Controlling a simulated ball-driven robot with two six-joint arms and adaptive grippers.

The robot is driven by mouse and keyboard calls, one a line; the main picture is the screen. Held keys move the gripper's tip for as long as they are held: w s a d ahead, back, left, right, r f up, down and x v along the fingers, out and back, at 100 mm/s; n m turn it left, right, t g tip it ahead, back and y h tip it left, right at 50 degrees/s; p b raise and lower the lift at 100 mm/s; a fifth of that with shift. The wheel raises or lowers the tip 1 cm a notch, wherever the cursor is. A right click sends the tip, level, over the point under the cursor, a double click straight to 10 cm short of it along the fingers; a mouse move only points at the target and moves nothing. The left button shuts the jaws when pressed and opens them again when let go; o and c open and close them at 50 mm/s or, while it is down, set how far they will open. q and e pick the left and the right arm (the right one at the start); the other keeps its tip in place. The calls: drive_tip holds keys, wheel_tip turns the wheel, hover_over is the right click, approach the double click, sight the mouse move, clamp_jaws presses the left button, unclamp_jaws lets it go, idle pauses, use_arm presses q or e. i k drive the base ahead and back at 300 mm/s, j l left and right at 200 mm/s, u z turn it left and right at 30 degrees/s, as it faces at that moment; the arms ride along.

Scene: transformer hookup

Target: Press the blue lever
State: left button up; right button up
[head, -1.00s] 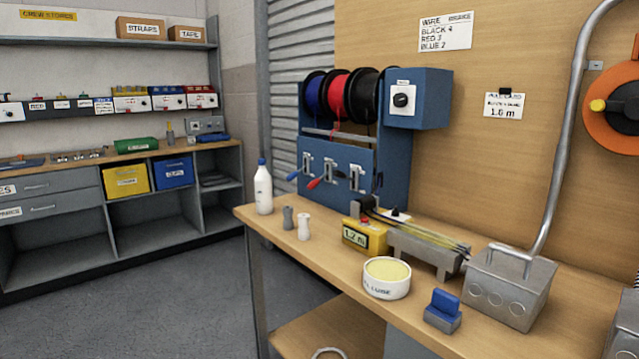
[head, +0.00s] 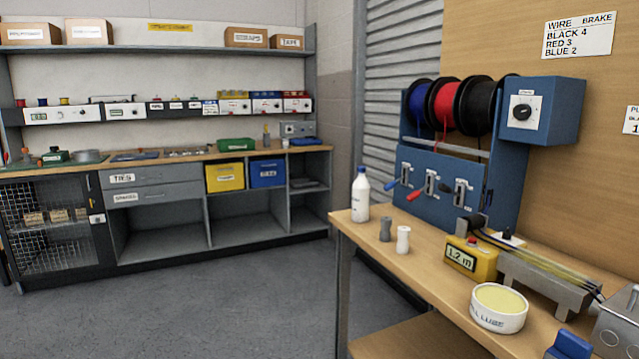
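The blue lever (head: 391,184) is on the front of the blue wire stand (head: 436,205) on the wooden bench, the leftmost of several levers there. It sticks out to the lower left of its metal bracket. The red lever (head: 414,195) is just right of it, and a third, dark lever sits in the right bracket (head: 463,193). Blue, red and black wire spools hang above; the blue spool (head: 418,103) is at the left. Neither of my grippers is in view.
A white bottle (head: 360,196) stands left of the levers. A grey (head: 385,229) and a white small piece (head: 403,239) stand in front. A yellow 1.2 m counter (head: 469,258) and a lube tub (head: 498,308) are nearer. Open floor (head: 230,295) lies left of the bench.

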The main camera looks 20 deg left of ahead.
sight(386, 188)
drive_tip(key=u, duration=0.25)
drive_tip(key=z, duration=0.85)
drive_tip(key=i+j+z, duration=0.15)
drive_tip(key=j+z, duration=0.2)
drive_tip(key=i+j+z, duration=0.15)
drive_tip(key=j+z, duration=0.2)
drive_tip(key=i+j+z, duration=0.1)
drive_tip(key=j+z, duration=0.65)
drive_tip(key=j, duration=0.8)
drive_tip(key=j+z, duration=0.1)
drive_tip(key=j, duration=0.8)
drive_tip(key=k+j+z, duration=0.1)
drive_tip(key=j, duration=0.8)
drive_tip(key=k+j+z, duration=0.1)
drive_tip(key=j, duration=0.85)
